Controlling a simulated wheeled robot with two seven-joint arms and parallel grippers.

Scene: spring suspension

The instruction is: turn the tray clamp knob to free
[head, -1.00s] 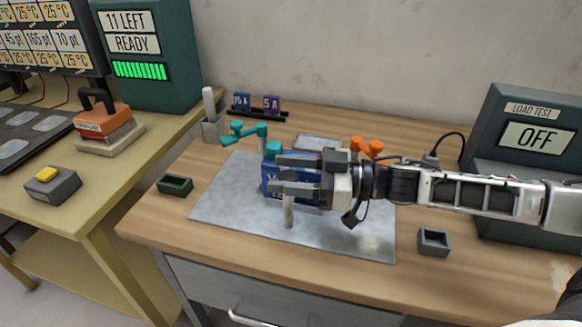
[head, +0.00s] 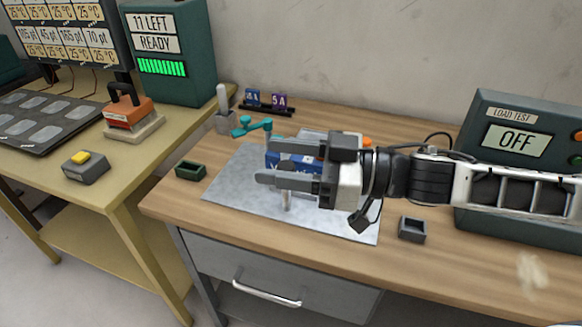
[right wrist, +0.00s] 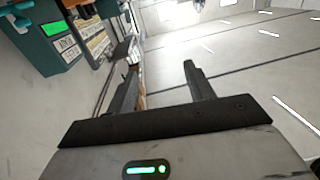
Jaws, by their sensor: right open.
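My right gripper (head: 264,168) reaches in from the right above the grey mat (head: 232,185), its fingers apart. In the right wrist view the two fingers (right wrist: 160,72) are spread with nothing between them. A blue block (head: 285,160) with white lettering is partly hidden behind the fingers. An orange knob (head: 367,141) shows only a sliver behind the gripper, which hides the rest. A teal lever arm (head: 252,126) stands at the back left of the mat. I cannot tell which part is the tray clamp knob. My left gripper is not in view.
A green box (head: 191,170) and a grey box (head: 412,230) flank the mat. A yellow-button box (head: 85,167) and an orange device (head: 130,115) sit on the left table.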

